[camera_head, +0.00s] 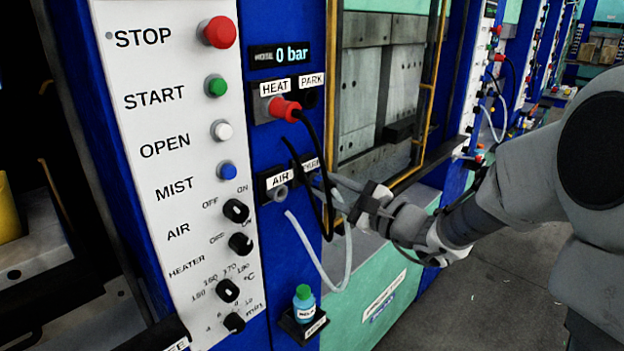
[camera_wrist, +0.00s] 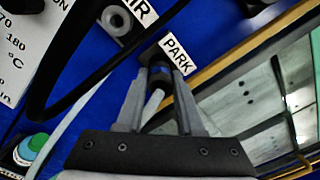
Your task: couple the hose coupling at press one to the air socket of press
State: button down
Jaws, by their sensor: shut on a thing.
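The air socket (camera_head: 281,193) of press one is a grey ring under the AIR label, left of a PARK label. It shows empty at the top left of the wrist view (camera_wrist: 115,20). My gripper (camera_head: 330,182) reaches in from the right to the park place, right of and apart from the air socket. In the wrist view its fingers (camera_wrist: 160,80) are shut on the hose coupling (camera_wrist: 157,76), a small dark and blue piece with a pale hose end, just below the PARK label. Whether the coupling still sits in the park holder is hidden.
A white hose (camera_head: 325,282) loops below. A bottle (camera_head: 303,298) stands on a small shelf. The button panel (camera_head: 170,120) lies left.

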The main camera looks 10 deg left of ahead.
jog(key=shift+b+v, duration=0.5)
jog(key=shift+v, duration=1.3)
jog(key=v, duration=0.3)
jog(key=shift+s+d+r+b, duration=0.1)
jog(key=shift+s+d+b, duration=0.1)
jog(key=shift+d+b, duration=0.15)
dwell(0.5)
